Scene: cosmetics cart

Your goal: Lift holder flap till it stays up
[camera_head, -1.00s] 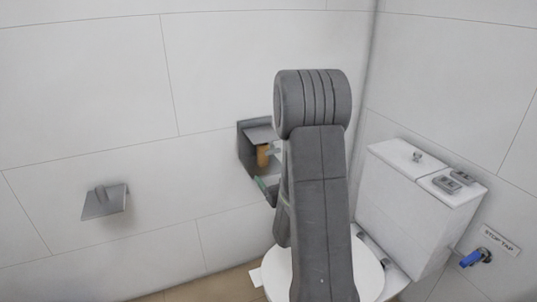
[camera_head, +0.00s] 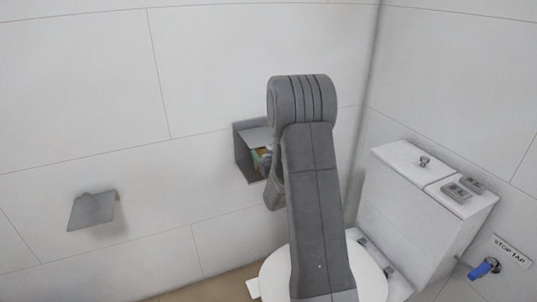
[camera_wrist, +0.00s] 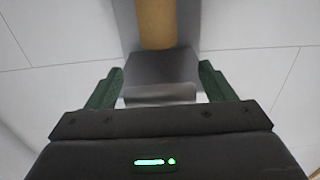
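A grey metal holder (camera_head: 243,158) like an open-fronted box is on the back wall, left of my arm, in the head view. In the wrist view a brown roll (camera_wrist: 155,25) shows at the top, with a grey metal plate (camera_wrist: 160,70) with a pale lower edge below it. My gripper (camera_wrist: 161,72) has its two green fingers apart, one on each side of the plate. I cannot tell whether they touch it. In the head view my gripper (camera_head: 262,157) is at the holder's opening, mostly hidden by my arm.
A second grey metal fitting (camera_head: 92,210) with a bent plate is on the wall at the left. A white toilet with a cistern (camera_head: 425,215) stands at the right, its lid (camera_head: 275,272) behind my arm. A blue stop tap (camera_head: 485,268) is at lower right. The wall between the fittings is clear.

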